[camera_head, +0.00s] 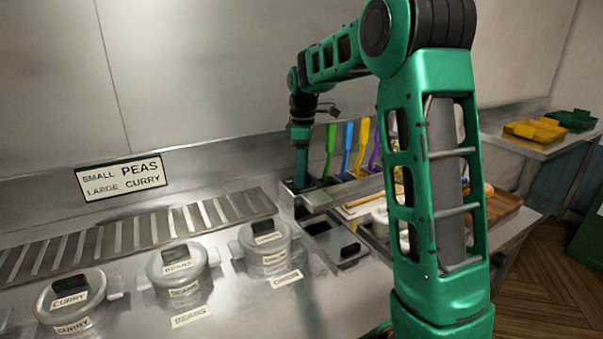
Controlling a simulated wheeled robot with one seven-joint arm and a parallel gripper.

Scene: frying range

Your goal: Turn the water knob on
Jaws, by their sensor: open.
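My green arm rises at the right and bends over to the left. My gripper (301,172) points down at its end, low over the left end of the utensil holder by the back wall. It is small and dark here, and its fingertips are hard to separate from the holder. It is open, and I see nothing held in it. I cannot make out a water knob. It may be hidden behind my arm or out of view.
Lidded pots labelled curry (70,304) and beans (178,262) sit in the steel counter, with a slatted grate (135,233) behind. Green (330,150), blue (347,148) and yellow (362,143) handles stand near my gripper. A wooden tray (505,206) lies right of my arm.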

